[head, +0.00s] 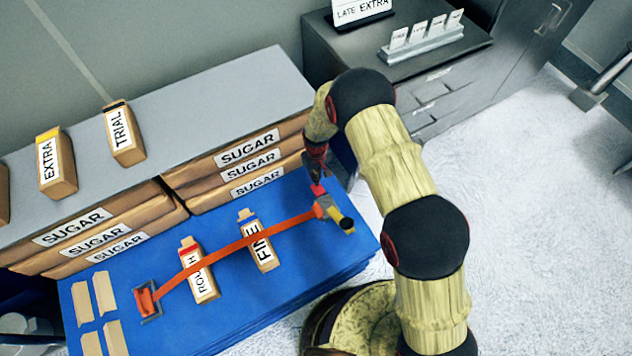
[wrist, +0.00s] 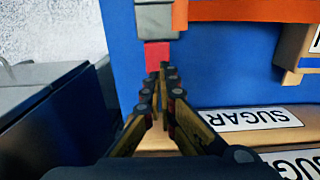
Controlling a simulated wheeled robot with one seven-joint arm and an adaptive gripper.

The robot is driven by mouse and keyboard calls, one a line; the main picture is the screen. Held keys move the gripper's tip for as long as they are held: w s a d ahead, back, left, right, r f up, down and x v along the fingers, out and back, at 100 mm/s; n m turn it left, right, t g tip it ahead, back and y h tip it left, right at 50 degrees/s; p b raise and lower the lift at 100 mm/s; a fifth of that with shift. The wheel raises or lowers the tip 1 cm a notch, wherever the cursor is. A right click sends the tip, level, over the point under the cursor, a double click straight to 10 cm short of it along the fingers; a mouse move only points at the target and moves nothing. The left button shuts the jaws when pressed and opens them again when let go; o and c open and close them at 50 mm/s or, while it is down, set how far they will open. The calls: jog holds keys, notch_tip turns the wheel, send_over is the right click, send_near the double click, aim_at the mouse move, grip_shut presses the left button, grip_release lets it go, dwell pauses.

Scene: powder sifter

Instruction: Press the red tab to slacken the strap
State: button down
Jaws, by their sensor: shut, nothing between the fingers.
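The red tab (head: 318,190) sticks out from the grey buckle (head: 328,204) at the right end of the orange strap (head: 240,244). In the wrist view the red tab (wrist: 157,54) is just beyond my fingertips, below a grey block of the buckle (wrist: 156,18). My gripper (head: 319,177) is shut and empty and points down at the tab. In the wrist view my gripper (wrist: 163,72) has its fingertips together, overlapping the tab's near edge; I cannot tell whether they touch it. The strap runs over the ROUGH bag (head: 200,272) and the FINE bag (head: 258,242) to a left anchor (head: 147,299).
The blue surface (head: 220,312) holds these things, with several tan pieces at its left. Stacked SUGAR bags (head: 248,150) stand behind, close to my gripper, under a grey shelf (head: 215,92). A yellow-and-black piece (head: 343,219) sits beside the buckle. A grey cabinet (head: 440,95) stands at the back right.

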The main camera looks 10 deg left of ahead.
notch_tip(320, 180, up, 6)
jog(key=shift+p, duration=0.7)
dwell(0.3)
jog(key=s+d+g, duration=0.2)
jog(key=s+d, duration=0.1)
jog(key=s, duration=0.3)
jog(key=s+d+r+m+t, duration=0.2)
jog(key=s+d+r, duration=0.5)
jog(key=r, duration=0.9)
jog(key=s+d+r+m+t, duration=0.3)
jog(key=s+d+r, duration=0.4)
jog(key=r, duration=0.9)
jog(key=s+d+r+m+t, duration=0.2)
jog(key=s+d+r, duration=0.5)
jog(key=r, duration=1)
jog(key=d, duration=0.2)
jog(key=shift+d+t, duration=0.3)
jog(key=shift+d, duration=0.05)
